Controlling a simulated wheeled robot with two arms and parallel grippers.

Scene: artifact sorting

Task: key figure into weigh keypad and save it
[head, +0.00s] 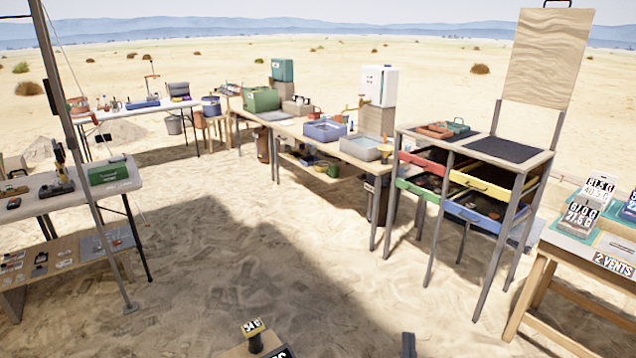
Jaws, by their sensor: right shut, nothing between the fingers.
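The number cards (580,215) stand on the bench at the right edge. They read about "81.5 G", "40.5 G", "61.0 G" and "27.5 G". I cannot make out a weigh keypad for certain in this view. My right gripper (408,345) shows only as a small dark shape at the bottom edge, right of centre. It is shut and empty, over bare sand and far from the benches. My left gripper is not in view.
A rack with coloured trays (470,205) stands right of centre. A long bench (340,150) runs behind it. A table with a green box (108,172) is at left, beside a pole (85,190). The sand between is clear.

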